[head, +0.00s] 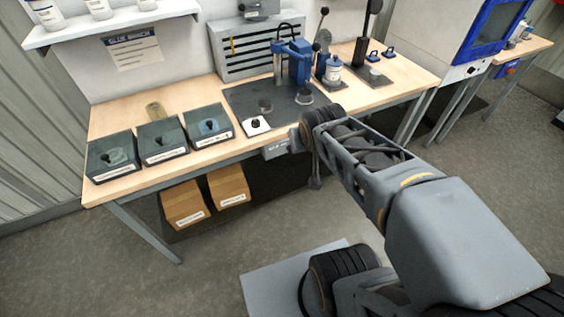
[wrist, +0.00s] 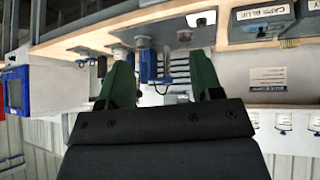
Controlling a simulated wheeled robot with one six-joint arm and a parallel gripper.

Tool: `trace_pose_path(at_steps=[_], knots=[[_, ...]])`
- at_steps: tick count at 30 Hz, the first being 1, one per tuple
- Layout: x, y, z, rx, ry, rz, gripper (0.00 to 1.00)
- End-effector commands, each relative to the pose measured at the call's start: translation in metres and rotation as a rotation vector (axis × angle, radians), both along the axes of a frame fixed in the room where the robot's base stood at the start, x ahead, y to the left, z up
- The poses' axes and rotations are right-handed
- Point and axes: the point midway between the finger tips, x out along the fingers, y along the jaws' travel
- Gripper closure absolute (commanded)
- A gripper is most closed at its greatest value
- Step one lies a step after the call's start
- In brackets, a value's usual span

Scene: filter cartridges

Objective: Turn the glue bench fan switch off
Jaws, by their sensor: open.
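The glue bench (head: 115,192) is a pale wood table with a wall sign (head: 133,48) above it. A small grey box (head: 276,151) is at its front edge, just left of my arm's end; its markings are too small to read, and I cannot tell if it is the fan switch. A white plate with a black knob (head: 256,124) lies on the bench top close by, and shows in the wrist view (wrist: 202,20). My gripper (wrist: 160,62) has two green fingers spread wide with nothing between them. In the head view its fingers cannot be made out.
Several dark labelled trays (head: 160,140) stand on the left of the bench. A blue press (head: 293,62) stands on a dark mat (head: 240,98), before a grey louvred unit (head: 232,60). Cardboard boxes (head: 228,184) sit below. Floor in front of the bench's left is clear.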

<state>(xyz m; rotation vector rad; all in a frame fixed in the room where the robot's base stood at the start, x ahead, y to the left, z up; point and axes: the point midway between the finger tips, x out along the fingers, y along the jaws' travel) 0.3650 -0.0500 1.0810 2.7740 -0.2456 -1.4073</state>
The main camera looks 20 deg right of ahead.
Motion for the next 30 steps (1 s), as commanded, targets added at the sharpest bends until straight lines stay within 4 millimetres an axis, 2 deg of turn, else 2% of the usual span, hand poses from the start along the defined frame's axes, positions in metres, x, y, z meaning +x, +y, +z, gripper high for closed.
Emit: trace_pose_path(at_steps=[1,3,6,9,15,18,22,27,30], knots=[[0.017,-0.018,-0.050,-0.028,-0.056,-0.026,0.40],[0.042,-0.040,-0.084,-0.064,-0.162,-0.041,0.40],[0.071,-0.065,-0.132,-0.093,-0.312,-0.026,0.40],[0.093,-0.083,-0.176,-0.091,-0.455,0.015,0.40],[0.112,-0.097,-0.255,0.006,-0.683,0.129,0.40],[0.112,-0.099,-0.284,0.074,-0.768,0.180,0.40],[0.108,-0.099,-0.308,0.155,-0.853,0.227,0.40],[0.104,-0.099,-0.322,0.220,-0.913,0.261,0.40],[0.108,-0.097,-0.325,0.237,-0.928,0.270,0.40]])
